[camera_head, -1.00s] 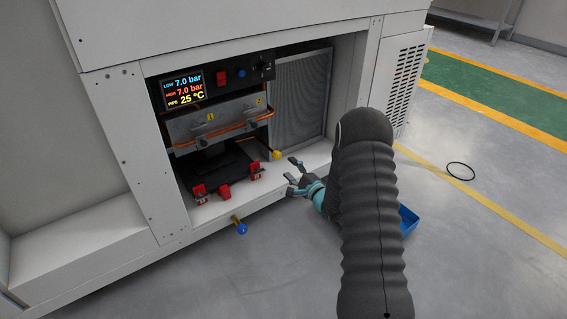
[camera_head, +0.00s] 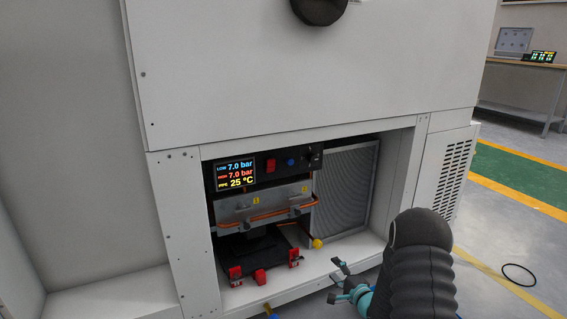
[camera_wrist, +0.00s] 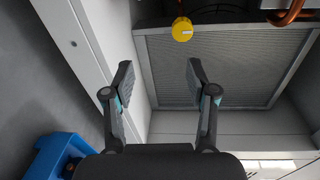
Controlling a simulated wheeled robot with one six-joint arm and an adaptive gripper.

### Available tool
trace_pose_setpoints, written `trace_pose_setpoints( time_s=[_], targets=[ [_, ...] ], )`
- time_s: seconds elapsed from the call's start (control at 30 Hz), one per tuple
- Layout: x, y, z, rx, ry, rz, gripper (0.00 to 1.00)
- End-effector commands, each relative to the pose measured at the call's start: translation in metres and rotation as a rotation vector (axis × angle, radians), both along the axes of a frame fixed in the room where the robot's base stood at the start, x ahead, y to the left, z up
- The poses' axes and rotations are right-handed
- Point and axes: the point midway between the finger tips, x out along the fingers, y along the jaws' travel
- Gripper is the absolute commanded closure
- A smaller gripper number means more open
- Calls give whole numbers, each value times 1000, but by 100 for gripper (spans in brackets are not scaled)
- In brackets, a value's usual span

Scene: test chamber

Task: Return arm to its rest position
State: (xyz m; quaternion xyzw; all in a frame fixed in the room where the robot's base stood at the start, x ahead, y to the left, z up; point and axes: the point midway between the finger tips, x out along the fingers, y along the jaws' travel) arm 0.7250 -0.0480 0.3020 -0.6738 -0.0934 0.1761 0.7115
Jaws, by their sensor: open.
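My gripper (camera_head: 340,281) is in front of the lower right part of the cabinet's open bay, beside my dark ribbed arm. In the wrist view my gripper (camera_wrist: 161,84) has its two fingers wide apart with nothing between them. Beyond the fingers are a yellow knob (camera_wrist: 182,29) and a grey finned panel (camera_wrist: 225,65). In the head view the yellow knob (camera_head: 317,243) sits at the bay's floor, left of the fingers and apart from them.
The white cabinet (camera_head: 300,75) holds a display (camera_head: 235,174) reading 7.0 bar twice and 25 °C. Red clamps (camera_head: 260,276) stand on the bay floor. A black ring (camera_head: 518,275) lies on open floor at right.

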Motion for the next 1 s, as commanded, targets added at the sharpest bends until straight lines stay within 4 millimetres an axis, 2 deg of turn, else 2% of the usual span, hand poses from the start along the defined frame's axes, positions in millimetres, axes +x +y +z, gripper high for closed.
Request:
trace_pose_setpoints(
  time_s=[0.07,0.2,0.3,0.37,0.47,0.57,0.77,1.0],
  targets=[
    [-3,-9,-28,-161,70,-18,43],
    [-28,-28,-84,-449,250,-11,43],
    [-50,-44,-102,-642,374,23,43],
    [-64,-52,-102,-750,443,56,43],
    [-89,-64,-91,-909,551,126,43],
    [-116,-72,-66,-1045,649,215,43],
    [-172,-72,-3,-1220,791,403,43],
    [-236,-55,79,-1311,871,608,43]
  ],
)
